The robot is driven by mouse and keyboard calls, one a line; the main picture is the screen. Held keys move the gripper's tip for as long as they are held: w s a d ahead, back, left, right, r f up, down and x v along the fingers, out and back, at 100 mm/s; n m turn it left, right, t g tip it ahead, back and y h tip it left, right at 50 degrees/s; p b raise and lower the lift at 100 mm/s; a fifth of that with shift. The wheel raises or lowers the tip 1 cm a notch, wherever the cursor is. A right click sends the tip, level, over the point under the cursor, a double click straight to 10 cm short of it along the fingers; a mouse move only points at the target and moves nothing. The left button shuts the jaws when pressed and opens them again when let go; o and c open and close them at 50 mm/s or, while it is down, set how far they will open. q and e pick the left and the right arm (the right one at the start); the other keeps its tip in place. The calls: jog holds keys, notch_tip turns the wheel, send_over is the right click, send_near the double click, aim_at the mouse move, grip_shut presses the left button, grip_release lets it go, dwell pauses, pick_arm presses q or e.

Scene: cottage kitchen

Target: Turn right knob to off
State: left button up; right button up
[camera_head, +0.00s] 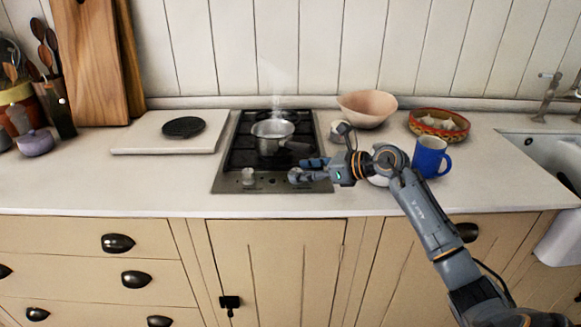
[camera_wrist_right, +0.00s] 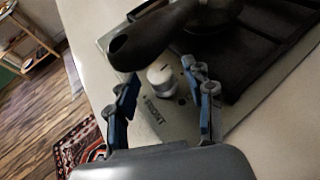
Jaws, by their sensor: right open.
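The stove (camera_head: 226,180) is a dark cooktop with a metal front strip. Its left knob (camera_head: 248,176) is pale and stands clear on that strip. The right knob is mostly covered by my right gripper (camera_head: 308,169) in the head view. In the right wrist view, a pale round knob (camera_wrist_right: 160,79) stands beside the printed word FRONT, between the two open fingers. I cannot tell whether the fingers touch it. My right gripper is open and low over the strip's right end. My left gripper is not in view.
A steaming metal pot (camera_head: 272,131) sits on the stove; its black handle (camera_wrist_right: 152,38) reaches over close to the knob and gripper. A blue mug (camera_head: 430,158), a pink bowl (camera_head: 367,107) and a patterned dish (camera_head: 438,123) stand right.

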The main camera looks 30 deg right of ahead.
jog(key=shift+w+a+f, duration=0.15)
jog(key=shift+w+a, duration=0.05)
jog(key=shift+w, duration=0.05)
jog(key=shift+s, duration=0.1)
jog(key=shift+c, duration=0.6)
grip_shut()
jog(key=shift+s+a+m+t+h+p, duration=0.1)
jog(key=shift+m+t+h+p, duration=0.3)
jog(key=shift+m+h+p, duration=0.4)
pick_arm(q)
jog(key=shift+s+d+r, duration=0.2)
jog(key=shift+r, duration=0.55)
